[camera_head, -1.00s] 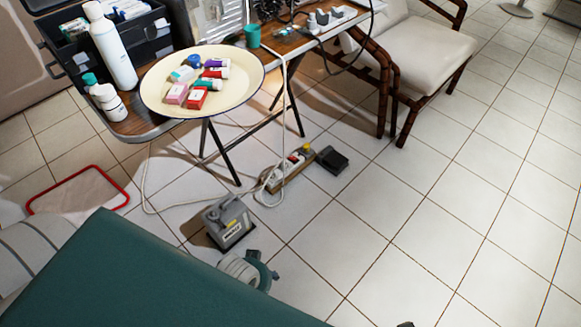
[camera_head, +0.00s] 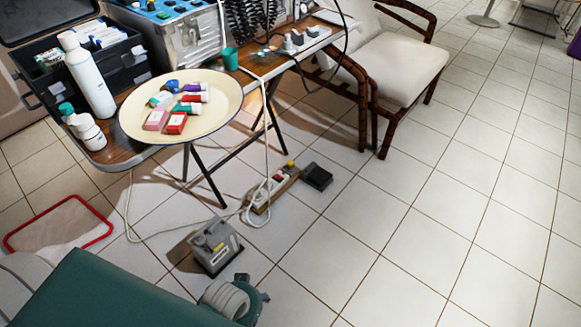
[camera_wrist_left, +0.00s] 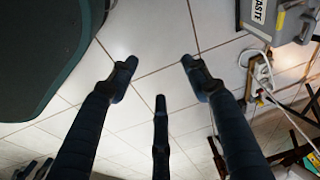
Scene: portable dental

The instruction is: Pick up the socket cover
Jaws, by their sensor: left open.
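The likely socket cover is a dark, flat-topped piece (camera_head: 316,176) on the tiled floor in the head view. It lies just right of the far end of a power strip (camera_head: 272,190) with a yellow part on top. The power strip also shows at the right of the left wrist view (camera_wrist_left: 262,76); I cannot make out the dark piece there. My left gripper (camera_wrist_left: 157,72) has its dark fingers spread with bare floor between them. It is open and empty. Neither gripper shows in the head view.
A grey machine (camera_head: 215,246) stands left of the strip, with white cable looping around. A green padded chair (camera_head: 110,295) fills the lower left. A table with a cream tray (camera_head: 228,118) rises behind; its thin legs are near the strip. Floor to the right is clear.

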